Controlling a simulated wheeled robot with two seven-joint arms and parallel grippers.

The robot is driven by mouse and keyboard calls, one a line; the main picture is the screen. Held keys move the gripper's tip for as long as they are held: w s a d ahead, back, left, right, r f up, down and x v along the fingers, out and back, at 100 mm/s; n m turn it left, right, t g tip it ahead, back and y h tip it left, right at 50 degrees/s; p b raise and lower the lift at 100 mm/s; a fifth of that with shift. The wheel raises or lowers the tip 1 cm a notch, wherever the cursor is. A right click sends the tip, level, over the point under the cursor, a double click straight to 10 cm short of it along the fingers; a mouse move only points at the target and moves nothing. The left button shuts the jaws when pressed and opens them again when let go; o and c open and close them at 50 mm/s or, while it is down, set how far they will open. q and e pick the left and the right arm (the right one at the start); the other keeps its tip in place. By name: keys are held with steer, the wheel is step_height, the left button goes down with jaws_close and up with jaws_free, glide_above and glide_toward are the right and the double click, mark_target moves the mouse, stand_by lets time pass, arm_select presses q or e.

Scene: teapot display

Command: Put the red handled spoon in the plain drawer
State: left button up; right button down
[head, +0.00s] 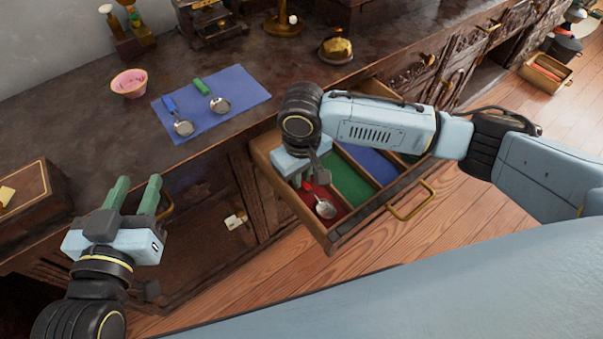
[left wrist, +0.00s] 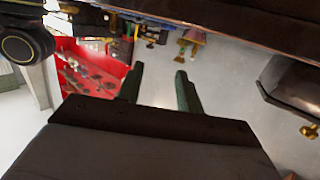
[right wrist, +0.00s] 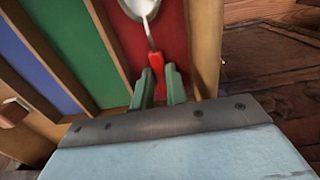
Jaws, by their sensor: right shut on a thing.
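The red handled spoon (head: 325,209) is at the red-lined compartment at the near left end of the open drawer (head: 340,236). My right gripper (head: 305,184) is over that compartment, shut on the red handle; the right wrist view shows the handle (right wrist: 156,62) between the fingertips (right wrist: 160,85) and the silver bowl beyond over the red lining. I cannot tell whether the spoon touches the drawer floor. The drawer has coloured linings and dividers. My left gripper (head: 136,187) is open and empty, left of the drawer; its spread fingers show in the left wrist view (left wrist: 158,85).
On the counter, a blue cloth (head: 243,88) holds a blue handled spoon (head: 176,117) and a green handled spoon (head: 211,95). A pink bowl (head: 129,82) stands beside it. A wooden box (head: 38,200) is at the far left. My right forearm hides part of the drawer.

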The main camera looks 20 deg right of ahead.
arm_select(q)
steer(key=shift+f, duration=0.1)
arm_select(e)
steer(key=shift+f, duration=0.15)
steer(key=c, duration=1.4)
jaws_free()
arm_select(q)
steer(key=shift+s+a+f+g, duration=0.1)
steer(key=shift+a+f+g, duration=0.05)
steer(key=shift+f+g, duration=0.2)
steer(key=shift+r, duration=0.1)
